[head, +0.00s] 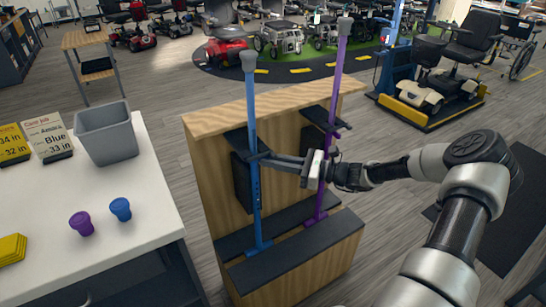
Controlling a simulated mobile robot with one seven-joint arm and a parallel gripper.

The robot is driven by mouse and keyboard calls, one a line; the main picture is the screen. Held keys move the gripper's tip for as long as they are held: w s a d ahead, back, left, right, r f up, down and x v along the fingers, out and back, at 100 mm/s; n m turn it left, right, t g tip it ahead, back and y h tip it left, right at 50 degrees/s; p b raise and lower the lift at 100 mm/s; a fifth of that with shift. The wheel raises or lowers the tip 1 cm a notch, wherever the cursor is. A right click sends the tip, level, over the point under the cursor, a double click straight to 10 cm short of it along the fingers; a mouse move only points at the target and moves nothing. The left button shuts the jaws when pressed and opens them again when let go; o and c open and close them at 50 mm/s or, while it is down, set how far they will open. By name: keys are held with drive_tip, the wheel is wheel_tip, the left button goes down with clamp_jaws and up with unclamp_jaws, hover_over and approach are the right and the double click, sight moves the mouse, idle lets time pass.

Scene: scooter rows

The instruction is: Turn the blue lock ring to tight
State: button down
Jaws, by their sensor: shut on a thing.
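A blue cane (252,195) stands upright in a wooden rack, with a grey cap on top. The blue lock ring (255,157) is on its shaft, just below a dark bracket, and is small and mostly hidden by the fingers. My gripper (272,157) reaches in from the right, past the purple cane, and its fingers are shut on the ring. I cannot tell from this view how far the ring is turned.
A purple cane (334,110) stands right behind my gripper in the wooden rack (205,120). A white table (125,215) at left holds a grey bin (106,131), purple cup (81,223), blue cup (121,209) and signs (46,138). Open floor lies right of the rack.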

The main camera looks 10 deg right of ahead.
sight(256, 161)
drive_tip(key=s+a+m+t+h+p, duration=0.1)
drive_tip(key=m+t+h+p, duration=0.2)
drive_tip(key=p, duration=0.2)
drive_tip(key=s+a+m+t+h+p, duration=0.1)
drive_tip(key=m+t+h+p, duration=0.1)
drive_tip(key=p, duration=0.4)
drive_tip(key=a+m+t+h+p, duration=0.1)
drive_tip(key=m+t+h+p, duration=0.2)
drive_tip(key=m+h+p, duration=0.1)
drive_tip(key=shift+s+a+r+t+h+p, duration=0.15)
drive_tip(key=shift+s+a+t+h+p, duration=0.2)
drive_tip(key=shift+h+p, duration=0.75)
drive_tip(key=c, duration=1.8)
unclamp_jaws()
drive_tip(key=shift+o, duration=0.2)
drive_tip(key=shift+s, duration=0.1)
drive_tip(key=b+v, duration=0.1)
drive_tip(key=v, duration=1.6)
drive_tip(key=shift+d, duration=0.2)
